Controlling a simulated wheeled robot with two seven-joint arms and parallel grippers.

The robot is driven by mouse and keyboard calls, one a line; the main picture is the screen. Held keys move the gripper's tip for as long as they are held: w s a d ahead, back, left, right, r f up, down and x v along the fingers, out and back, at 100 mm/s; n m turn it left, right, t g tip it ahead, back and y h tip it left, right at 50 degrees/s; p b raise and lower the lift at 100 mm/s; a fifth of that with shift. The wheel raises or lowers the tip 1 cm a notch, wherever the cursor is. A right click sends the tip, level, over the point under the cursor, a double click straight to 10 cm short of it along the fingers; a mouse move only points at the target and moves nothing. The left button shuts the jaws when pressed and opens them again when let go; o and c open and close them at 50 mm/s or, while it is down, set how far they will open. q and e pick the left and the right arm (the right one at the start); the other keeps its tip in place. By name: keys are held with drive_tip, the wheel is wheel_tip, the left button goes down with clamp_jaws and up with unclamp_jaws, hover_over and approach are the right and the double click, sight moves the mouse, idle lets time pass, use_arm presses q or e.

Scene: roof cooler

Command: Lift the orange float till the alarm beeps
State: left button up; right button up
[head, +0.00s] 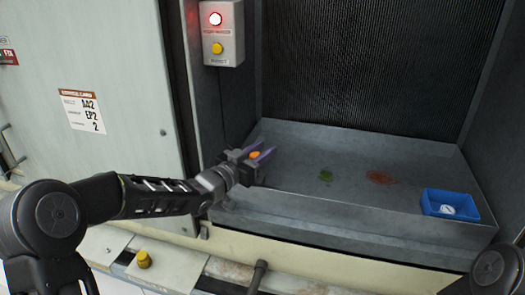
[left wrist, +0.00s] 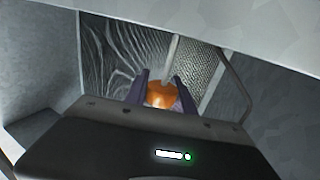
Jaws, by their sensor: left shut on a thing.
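The orange float (head: 255,154) is between the fingers of my left gripper (head: 262,152), over the left end of the grey sump tray (head: 340,205). The left wrist view shows the round orange float (left wrist: 161,95) between the purple fingers (left wrist: 160,92) of my left gripper, which is shut on it. A thin grey rod (left wrist: 173,55) stands just behind the float in that view. My right gripper is not in view.
A blue bin (head: 450,205) with a white round item stands at the tray's right end. A green patch (head: 326,175) and a rusty patch (head: 381,177) lie on the tray floor. A yellow knob (head: 144,259) sits on the front ledge. The cabinet door (head: 110,150) is at the left.

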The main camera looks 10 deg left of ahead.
use_arm(q)
clamp_jaws()
idle(0.8)
